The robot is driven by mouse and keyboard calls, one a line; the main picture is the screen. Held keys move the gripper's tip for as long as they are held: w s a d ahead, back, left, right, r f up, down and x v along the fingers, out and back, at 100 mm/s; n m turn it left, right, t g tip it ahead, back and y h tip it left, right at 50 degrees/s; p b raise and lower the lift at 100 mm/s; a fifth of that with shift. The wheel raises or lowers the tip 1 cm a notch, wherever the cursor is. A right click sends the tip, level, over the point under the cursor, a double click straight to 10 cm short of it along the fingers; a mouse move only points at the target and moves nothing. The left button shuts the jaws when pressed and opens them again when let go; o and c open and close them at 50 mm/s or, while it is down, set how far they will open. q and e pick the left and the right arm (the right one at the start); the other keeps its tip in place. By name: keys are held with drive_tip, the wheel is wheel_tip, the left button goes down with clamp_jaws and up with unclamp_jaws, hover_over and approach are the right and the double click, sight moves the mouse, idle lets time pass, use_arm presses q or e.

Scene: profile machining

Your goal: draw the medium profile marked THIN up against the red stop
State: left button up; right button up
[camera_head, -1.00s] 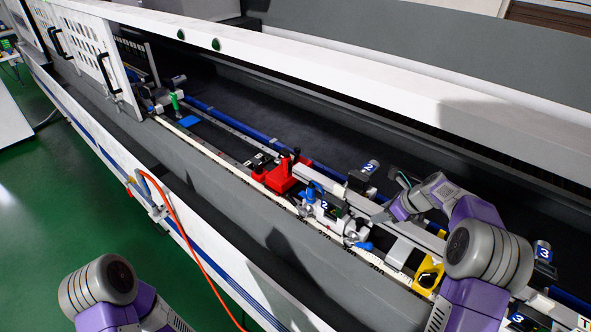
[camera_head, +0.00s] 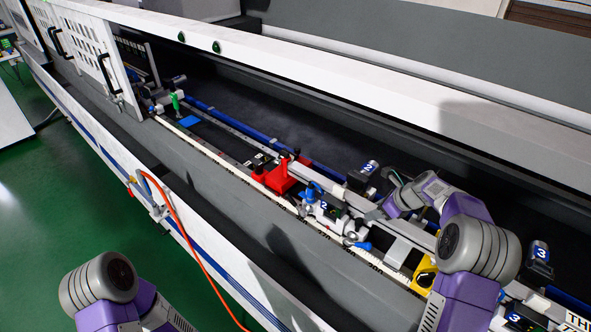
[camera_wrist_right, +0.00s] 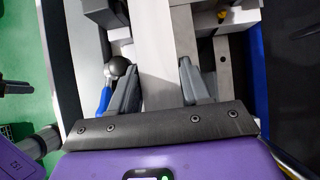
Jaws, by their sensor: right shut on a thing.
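The profile (camera_head: 335,188) is a long pale grey bar lying along the machine bed, running from lower right toward the red stop. A label starting with "TH" shows at the lower right edge, cut off by the frame. My right gripper (camera_head: 379,213) is shut on the profile. In the right wrist view, the fingers (camera_wrist_right: 160,85) lie on either side of the bar (camera_wrist_right: 158,40). My left arm shows at the lower left, its gripper out of frame.
A clamp marked 2 with blue levers (camera_head: 325,207) stands in front of the profile, and a dark block marked 2 (camera_head: 362,178) behind it. A yellow part (camera_head: 425,272) is near my right arm. The front rail (camera_head: 215,155) carries a scale. An orange hose hangs in front.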

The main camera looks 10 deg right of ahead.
drive_tip(key=shift+w+a, duration=0.1)
drive_tip(key=shift+a, duration=0.05)
drive_tip(key=o, duration=1.2)
drive_tip(key=shift+w, duration=0.1)
drive_tip(key=shift+c, duration=0.2)
drive_tip(key=shift+o, duration=0.6)
drive_tip(key=shift+f, duration=0.1)
